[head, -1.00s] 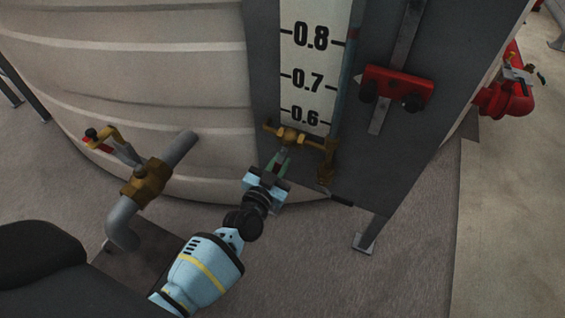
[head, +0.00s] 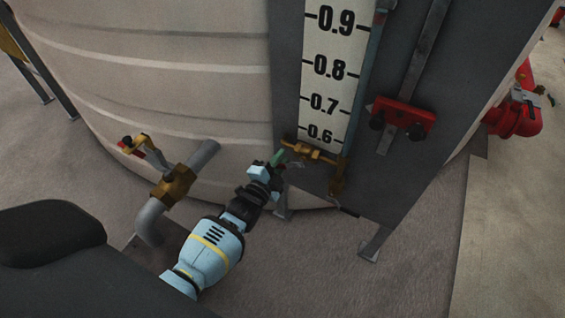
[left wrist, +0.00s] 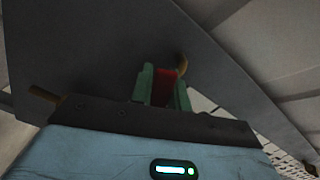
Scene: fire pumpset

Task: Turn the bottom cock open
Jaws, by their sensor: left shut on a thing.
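The bottom cock (head: 312,153) is a small brass fitting at the foot of the level scale on the dark tank panel. My left gripper (head: 279,156) is at the left end of the cock, with green fingers. In the left wrist view, its fingers (left wrist: 162,86) are shut on the cock's red handle (left wrist: 162,88). A curved brass piece (left wrist: 182,66) shows just beyond them. In the head view the handle is mostly hidden by the fingers, so its exact angle is hard to tell. My right gripper is in neither view.
A white level scale (head: 328,80) rises above the cock. A red clamp (head: 402,117) sits on a rail to the right. A larger brass valve (head: 174,186) on a grey pipe stands left of my arm. Open floor (head: 310,275) lies in front.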

